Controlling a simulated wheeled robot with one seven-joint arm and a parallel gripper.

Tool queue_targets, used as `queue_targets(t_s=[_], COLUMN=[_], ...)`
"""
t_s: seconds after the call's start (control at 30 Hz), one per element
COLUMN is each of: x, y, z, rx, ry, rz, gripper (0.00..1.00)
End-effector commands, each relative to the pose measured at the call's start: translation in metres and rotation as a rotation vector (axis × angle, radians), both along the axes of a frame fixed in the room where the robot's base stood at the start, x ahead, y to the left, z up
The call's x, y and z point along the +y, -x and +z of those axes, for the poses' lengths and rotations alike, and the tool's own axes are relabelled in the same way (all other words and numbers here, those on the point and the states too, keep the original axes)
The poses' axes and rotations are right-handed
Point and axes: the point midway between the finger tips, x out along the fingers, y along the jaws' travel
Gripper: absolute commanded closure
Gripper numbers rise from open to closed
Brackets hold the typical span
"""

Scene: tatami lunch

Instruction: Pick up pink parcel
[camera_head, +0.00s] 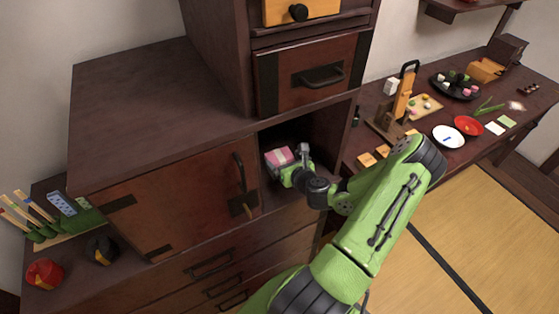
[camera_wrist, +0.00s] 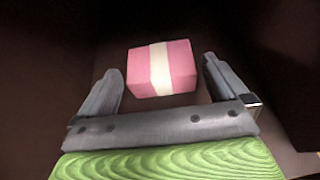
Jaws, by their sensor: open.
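The pink parcel (camera_head: 278,157) is a small box with a pale band, inside the open dark compartment of the wooden cabinet. In the wrist view the parcel (camera_wrist: 162,68) sits ahead, between the lines of the two fingers and slightly beyond their tips. My gripper (camera_wrist: 160,75) is open and empty, with one finger to each side of the parcel. In the head view my gripper (camera_head: 293,163) reaches into the compartment at the right of the parcel and partly covers it. Whether a finger touches the parcel cannot be told.
The compartment's side walls and the drawer (camera_head: 310,75) above leave little room around my gripper. A closed cabinet door (camera_head: 180,200) is to the left. A side table (camera_head: 455,145) at right holds plates, food and a wooden stand. Tatami (camera_head: 450,240) lies below.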

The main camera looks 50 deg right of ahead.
Motion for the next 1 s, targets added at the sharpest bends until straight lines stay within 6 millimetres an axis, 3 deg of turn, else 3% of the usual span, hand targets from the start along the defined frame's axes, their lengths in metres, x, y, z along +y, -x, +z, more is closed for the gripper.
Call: queue_targets(t_s=[0.2,0.47,0.73,1.0], x=[-0.013,-0.016,-0.016,-0.016], y=[-0.035,-0.041,-0.04,-0.04], z=[-0.016,-0.02,-0.019,-0.013], rx=[-0.001,0.0,0.0,0.0], ry=[0.003,0.0,0.0,0.002], rz=[0.002,0.0,0.0,0.001], gripper=[0.0,0.0,0.38,0.39])
